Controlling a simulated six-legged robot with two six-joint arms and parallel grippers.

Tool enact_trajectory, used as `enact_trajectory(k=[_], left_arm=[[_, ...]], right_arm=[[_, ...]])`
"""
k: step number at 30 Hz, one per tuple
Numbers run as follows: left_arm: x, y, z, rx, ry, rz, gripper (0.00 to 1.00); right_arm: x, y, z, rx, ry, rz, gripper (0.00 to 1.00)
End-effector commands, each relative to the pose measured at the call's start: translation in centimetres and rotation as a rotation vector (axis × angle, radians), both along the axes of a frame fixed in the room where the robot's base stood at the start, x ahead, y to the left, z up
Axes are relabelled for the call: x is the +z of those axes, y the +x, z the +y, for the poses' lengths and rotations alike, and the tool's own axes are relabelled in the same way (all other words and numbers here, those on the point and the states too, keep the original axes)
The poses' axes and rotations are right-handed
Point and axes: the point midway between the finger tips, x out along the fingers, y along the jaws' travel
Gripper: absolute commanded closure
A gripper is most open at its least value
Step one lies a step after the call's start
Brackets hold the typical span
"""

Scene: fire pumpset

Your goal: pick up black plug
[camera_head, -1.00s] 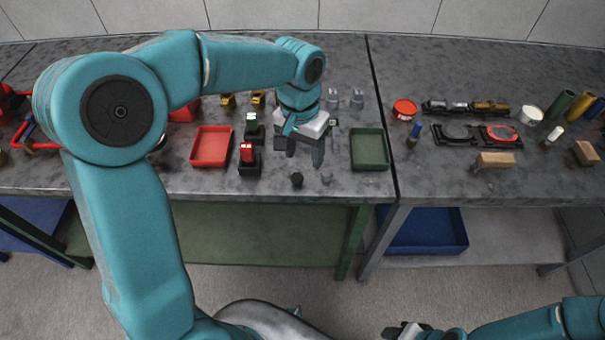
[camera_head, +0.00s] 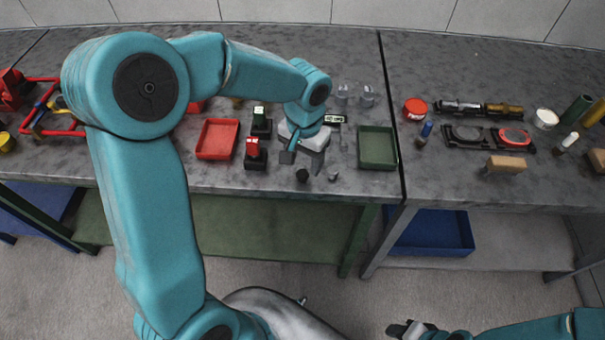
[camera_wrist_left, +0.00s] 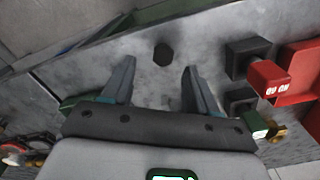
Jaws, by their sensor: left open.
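The black plug (camera_head: 302,175) stands on the bench near its front edge, below my left gripper in the head view. In the left wrist view the black plug (camera_wrist_left: 163,54) shows as a dark, many-sided top, beyond and between the two fingertips. My left gripper (camera_head: 302,157) is open and empty, just behind the plug. Its two fingers also show in the left wrist view (camera_wrist_left: 158,78), apart with bare bench between them. My right gripper (camera_head: 408,330) is at the bottom edge of the head view, far from the bench top; its jaws are unclear.
A red tray (camera_head: 217,140) and a green tray (camera_head: 378,148) flank the gripper. A black block with a red top (camera_head: 254,152) stands left of the plug. A small grey piece (camera_head: 333,177) lies right of it. The bench front is otherwise clear here.

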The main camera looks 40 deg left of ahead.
Motion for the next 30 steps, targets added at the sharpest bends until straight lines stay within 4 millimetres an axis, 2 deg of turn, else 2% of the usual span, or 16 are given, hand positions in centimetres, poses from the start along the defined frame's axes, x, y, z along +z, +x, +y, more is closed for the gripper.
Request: enact_trajectory(k=[7,16,17,21,22,30], left_arm=[[-3.9,0.1,0.4,-0.002,0.0,0.005,0.42],[-4.6,0.2,0.4,-0.001,0.0,0.001,0.42],[-4.6,0.2,0.4,-0.001,0.0,0.001,0.48],[-4.5,0.2,0.4,-0.001,0.0,0.001,0.94],[-4.5,0.2,0.4,-0.001,0.0,0.001,1.0],[-4.5,0.2,0.4,-0.001,0.0,0.0,1.0]], right_arm=[[0.6,0.0,0.0,0.0,0.0,0.0,0.57],[0.6,0.0,0.0,0.0,0.0,0.0,0.57],[0.6,0.0,0.0,0.0,0.0,0.0,0.57],[0.6,0.0,0.0,0.0,0.0,0.0,0.57],[0.6,0.0,0.0,0.0,0.0,0.0,0.57],[0.6,0.0,0.0,0.0,0.0,0.0,0.57]])
